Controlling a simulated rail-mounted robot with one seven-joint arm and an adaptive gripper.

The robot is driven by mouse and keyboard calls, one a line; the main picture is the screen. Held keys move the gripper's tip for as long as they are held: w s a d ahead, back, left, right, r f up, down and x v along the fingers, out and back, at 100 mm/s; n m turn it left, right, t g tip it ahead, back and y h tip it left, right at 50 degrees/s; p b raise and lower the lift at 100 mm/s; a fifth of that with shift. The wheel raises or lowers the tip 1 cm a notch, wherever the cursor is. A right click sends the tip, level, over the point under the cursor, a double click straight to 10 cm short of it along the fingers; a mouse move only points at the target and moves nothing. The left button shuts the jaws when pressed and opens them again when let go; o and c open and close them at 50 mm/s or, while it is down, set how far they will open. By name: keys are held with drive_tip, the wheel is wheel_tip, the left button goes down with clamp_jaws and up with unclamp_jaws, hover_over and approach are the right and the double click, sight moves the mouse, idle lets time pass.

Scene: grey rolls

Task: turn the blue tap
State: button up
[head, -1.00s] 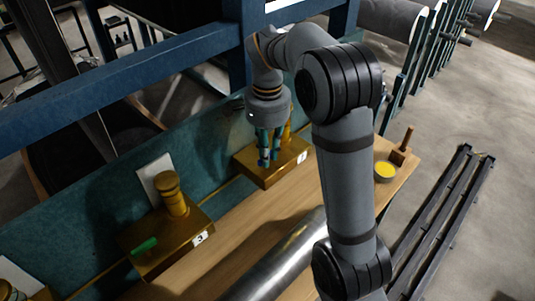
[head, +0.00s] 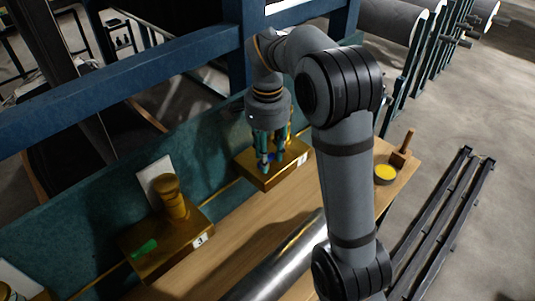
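A brass valve block (head: 264,179) stands at the back of the bench, with a white label on its front. A small patch of blue (head: 274,157), which looks like the blue tap's handle, shows low between my fingers. My gripper (head: 270,162) points down over this block, with its teal fingertips around or just in front of the blue patch. The fingers and the gripper body hide most of the tap. I cannot tell whether the fingers touch the handle or how far they are closed.
A second brass block (head: 165,250) labelled 3, with a green handle (head: 145,248), stands to the left. A metal roll (head: 285,262) lies along the wooden bench (head: 235,242). A yellow-topped tin (head: 385,174) and a wooden-handled tool (head: 402,152) sit at the right end.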

wheel_tip(320, 180, up, 12)
idle(0.6)
drive_tip(key=shift+f, duration=0.1)
idle(0.4)
wheel_tip(320, 180, down, 12)
drive_tip(key=shift+r, duration=0.1)
idle(0.4)
